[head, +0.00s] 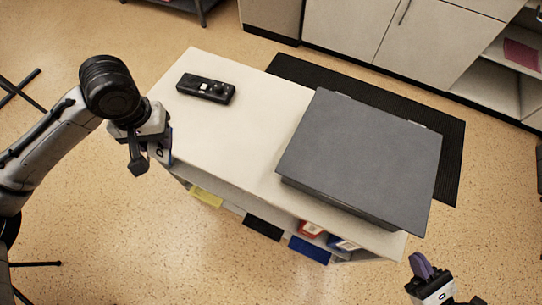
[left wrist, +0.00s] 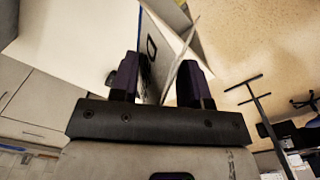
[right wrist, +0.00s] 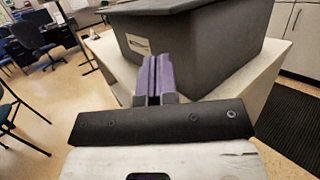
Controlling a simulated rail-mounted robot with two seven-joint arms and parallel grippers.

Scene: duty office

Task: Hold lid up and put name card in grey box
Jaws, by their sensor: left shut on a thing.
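The grey box (head: 360,158) stands on the right part of the white counter with its lid down. It also shows in the right wrist view (right wrist: 205,45), with a small label on its side. My left gripper (head: 150,148) is left of the counter, shut on the folded white name card (left wrist: 160,50). The card has a blue edge and dark print, and shows partly behind the gripper in the head view (head: 161,152). My right gripper (head: 422,268) is empty, its purple fingers together (right wrist: 154,80), in front of the box's near right corner and apart from it.
A black handset (head: 206,88) lies on the counter (head: 225,130) at the back left. The counter between handset and box is clear. Shelves below its front edge hold coloured items. A black mat (head: 445,150) lies on the floor behind; cabinets (head: 400,40) stand beyond.

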